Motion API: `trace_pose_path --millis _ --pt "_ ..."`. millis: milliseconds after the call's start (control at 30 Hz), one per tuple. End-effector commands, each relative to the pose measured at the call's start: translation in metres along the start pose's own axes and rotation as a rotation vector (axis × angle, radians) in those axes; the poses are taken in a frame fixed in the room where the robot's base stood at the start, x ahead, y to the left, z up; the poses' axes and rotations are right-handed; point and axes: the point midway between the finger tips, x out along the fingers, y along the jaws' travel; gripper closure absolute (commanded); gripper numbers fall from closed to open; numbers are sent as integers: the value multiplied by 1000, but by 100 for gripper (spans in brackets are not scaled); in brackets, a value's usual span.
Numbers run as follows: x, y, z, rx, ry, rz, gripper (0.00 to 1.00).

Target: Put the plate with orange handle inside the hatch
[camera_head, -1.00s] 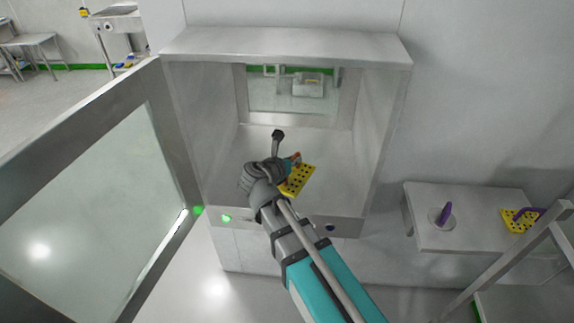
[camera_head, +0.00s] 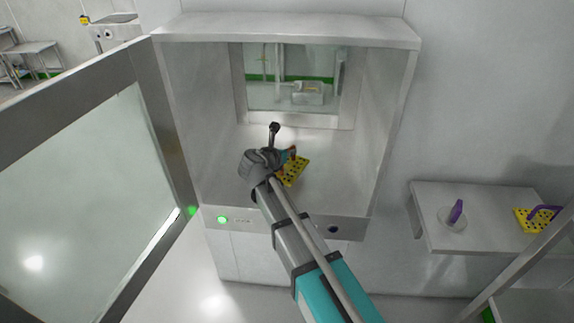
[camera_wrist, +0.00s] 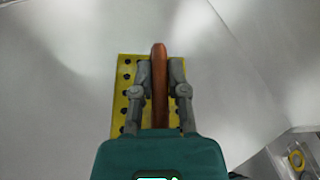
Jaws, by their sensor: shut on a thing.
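The yellow perforated plate (camera_head: 296,173) is inside the hatch in the head view, above or on its floor; I cannot tell whether it touches. Its orange handle (camera_wrist: 159,85) stands up between the fingers of my gripper (camera_wrist: 160,82) in the wrist view. My gripper is shut on this handle, and the yellow plate (camera_wrist: 125,92) shows on both sides below it. The hatch (camera_head: 222,140) is a grey box in the wall with its glazed door (camera_head: 90,190) swung open to the left. My arm reaches in through the opening and hides part of the plate.
A grey side table (camera_head: 475,233) at the right holds a clear round dish with a purple handle (camera_head: 456,211) and a yellow plate with a purple handle (camera_head: 535,219). A green light (camera_head: 222,220) glows on the hatch's front edge. The hatch's right floor is clear.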

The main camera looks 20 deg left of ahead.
Motion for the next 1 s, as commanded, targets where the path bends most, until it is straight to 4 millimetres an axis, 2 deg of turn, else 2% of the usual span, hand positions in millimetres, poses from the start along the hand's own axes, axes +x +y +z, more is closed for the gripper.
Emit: trace_pose_path --millis 533,1000 --pt "5 4 -4 -1 -1 0 100" --pt "21 14 -32 -1 -1 1 100"
